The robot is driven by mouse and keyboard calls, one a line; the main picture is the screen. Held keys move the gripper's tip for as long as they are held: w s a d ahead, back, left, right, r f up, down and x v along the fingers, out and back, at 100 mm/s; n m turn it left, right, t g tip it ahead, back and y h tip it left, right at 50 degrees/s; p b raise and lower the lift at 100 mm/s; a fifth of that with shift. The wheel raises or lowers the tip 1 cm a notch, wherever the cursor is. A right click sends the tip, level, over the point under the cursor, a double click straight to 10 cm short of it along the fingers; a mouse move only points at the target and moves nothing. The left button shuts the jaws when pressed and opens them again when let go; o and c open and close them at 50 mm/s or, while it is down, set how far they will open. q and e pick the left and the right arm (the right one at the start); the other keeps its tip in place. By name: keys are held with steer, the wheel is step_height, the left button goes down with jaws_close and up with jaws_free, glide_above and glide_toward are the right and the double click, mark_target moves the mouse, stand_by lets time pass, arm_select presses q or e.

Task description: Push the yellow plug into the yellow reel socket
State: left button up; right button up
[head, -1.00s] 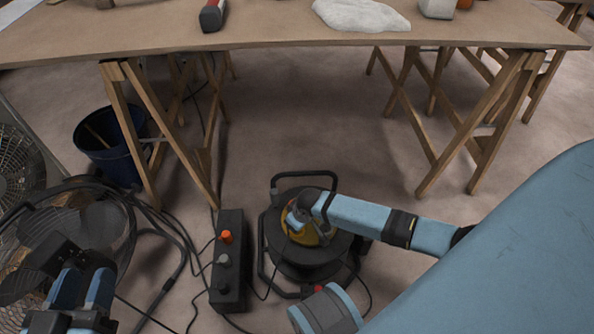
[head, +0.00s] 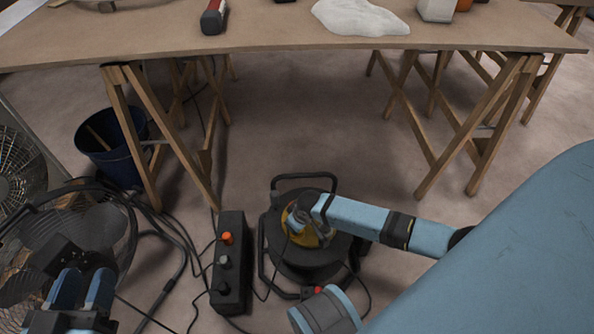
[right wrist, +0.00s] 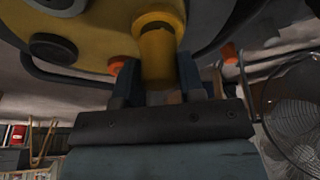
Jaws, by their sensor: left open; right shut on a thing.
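The yellow plug (right wrist: 158,55) is between the fingers of my right gripper (right wrist: 160,82), which is shut on it. The plug points at the yellow face (right wrist: 105,28) of the cable reel, and its far end meets a yellow round collar there. I cannot tell how deep it sits; the socket opening is hidden. In the head view the dark reel (head: 303,262) stands on the floor, and my right gripper (head: 305,217) covers part of its yellow face. My left gripper (head: 84,280) is open and empty at the lower left, in front of a fan.
A black control box (head: 231,275) with an orange knob stands left of the reel, with loose cables around it. A fan (head: 105,225) and a dark blue bucket (head: 112,160) are farther left. A trestle table (head: 270,38) stands behind. Floor under it is mostly clear.

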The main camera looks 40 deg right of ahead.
stand_by(0.8)
steer(key=shift+p, duration=0.5)
stand_by(0.5)
steer(key=shift+p, duration=0.45)
steer(key=shift+f+b, duration=0.3)
steer(key=shift+f, duration=0.3)
steer(key=o, duration=0.9)
steer(key=shift+o, duration=0.2)
